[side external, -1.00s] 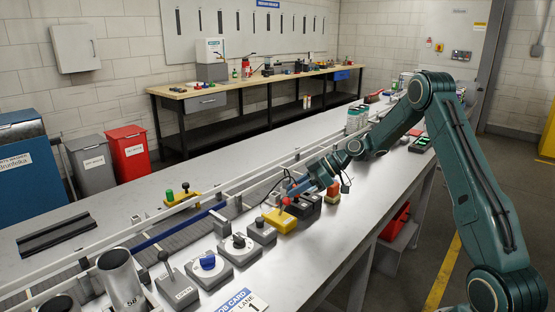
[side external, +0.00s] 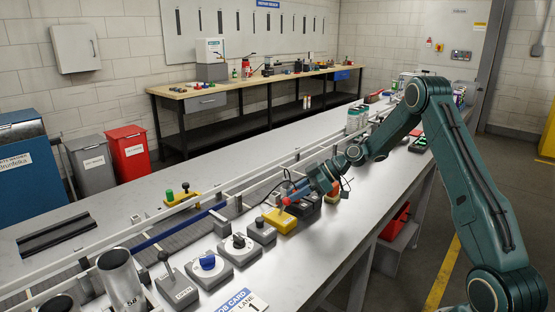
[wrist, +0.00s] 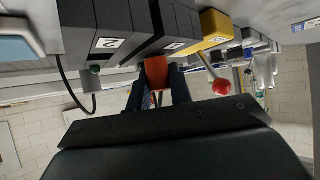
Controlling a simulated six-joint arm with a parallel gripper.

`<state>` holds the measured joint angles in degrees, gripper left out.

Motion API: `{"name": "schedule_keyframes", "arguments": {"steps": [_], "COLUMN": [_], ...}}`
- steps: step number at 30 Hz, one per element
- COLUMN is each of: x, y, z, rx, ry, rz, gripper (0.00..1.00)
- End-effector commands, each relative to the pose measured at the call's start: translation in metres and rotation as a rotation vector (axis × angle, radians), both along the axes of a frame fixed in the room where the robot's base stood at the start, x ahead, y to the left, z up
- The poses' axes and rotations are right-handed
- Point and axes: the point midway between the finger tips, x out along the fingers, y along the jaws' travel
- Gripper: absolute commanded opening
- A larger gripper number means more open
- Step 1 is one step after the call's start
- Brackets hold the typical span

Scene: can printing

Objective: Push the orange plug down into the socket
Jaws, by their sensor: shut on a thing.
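The orange plug (wrist: 156,72) is between my gripper's two dark fingers (wrist: 158,92) in the wrist view. The gripper is shut on it. The plug's far end meets the dark socket block (wrist: 148,45), and its depth in the socket cannot be told. In the side view my gripper (side external: 322,186) is low over the dark blocks (side external: 306,208), and a bit of orange (side external: 335,187) shows beside it. The arm hides most of the plug and socket there.
A yellow box (side external: 280,221) with a red-knobbed lever (wrist: 222,87) stands beside the dark blocks. A second dark block (wrist: 100,25) is on the other side, with a black cable (wrist: 66,85). Grey control boxes (side external: 238,248) line the bench front.

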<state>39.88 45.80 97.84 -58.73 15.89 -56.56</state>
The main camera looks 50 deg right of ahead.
Motion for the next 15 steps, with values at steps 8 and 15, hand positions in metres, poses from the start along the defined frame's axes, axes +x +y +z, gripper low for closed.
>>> {"name": "schedule_keyframes", "arguments": {"steps": [8, 15], "x": [-0.0001, -0.0001], "y": [0.0002, 0.0001], "z": [-0.0029, -0.0028], "rx": [0.001, 0.0], "ry": [0.001, 0.0], "rz": [-0.001, 0.0], "gripper": [0.4, 0.46]}}
